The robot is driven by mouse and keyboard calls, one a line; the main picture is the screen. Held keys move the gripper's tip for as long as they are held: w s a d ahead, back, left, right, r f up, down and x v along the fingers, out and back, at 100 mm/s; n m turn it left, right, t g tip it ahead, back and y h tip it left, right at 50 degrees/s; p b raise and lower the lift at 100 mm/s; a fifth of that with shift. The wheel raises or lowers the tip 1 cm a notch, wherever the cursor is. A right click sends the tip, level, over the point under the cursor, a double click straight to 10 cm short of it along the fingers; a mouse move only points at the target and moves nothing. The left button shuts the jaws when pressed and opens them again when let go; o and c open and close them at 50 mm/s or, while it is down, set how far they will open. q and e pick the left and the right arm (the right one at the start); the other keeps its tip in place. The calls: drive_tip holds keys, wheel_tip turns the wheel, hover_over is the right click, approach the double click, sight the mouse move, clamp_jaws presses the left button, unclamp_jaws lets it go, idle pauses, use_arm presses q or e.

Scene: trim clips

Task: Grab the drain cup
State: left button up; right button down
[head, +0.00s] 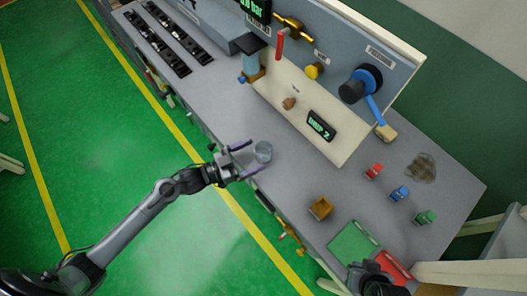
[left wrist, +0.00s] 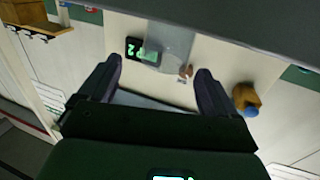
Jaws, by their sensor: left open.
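The drain cup, a small clear grey cup (head: 263,152), stands upright near the front edge of the grey bench. My left gripper (head: 254,157) reaches in over that edge from the left. Its two fingers are open and apart, with the cup just at or beyond their tips. In the left wrist view the open fingers (left wrist: 158,72) frame a see-through grey shape (left wrist: 174,42), which looks like the cup. I cannot tell whether a finger touches it. A dark part at the bottom right of the head view looks like my right gripper (head: 376,280); its jaws are unclear.
An open wooden box (head: 320,208), a green mat (head: 352,243) and a red tray (head: 393,267) are to the right. Red (head: 374,171), blue (head: 399,194) and green (head: 425,217) clips stand farther back. A panel with a display (head: 321,126) and a blue-handled valve (head: 374,108) rises behind.

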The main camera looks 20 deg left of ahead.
sight(263, 149)
use_arm(q)
drive_tip(key=x, duration=0.3)
drive_tip(key=shift+w, duration=0.4)
drive_tip(key=shift+w+d+f, duration=0.15)
drive_tip(key=shift+w+d, duration=0.3)
drive_tip(key=c, duration=1)
use_arm(e)
drive_tip(key=shift+a, duration=0.1)
use_arm(q)
drive_tip(key=shift+c, duration=0.3)
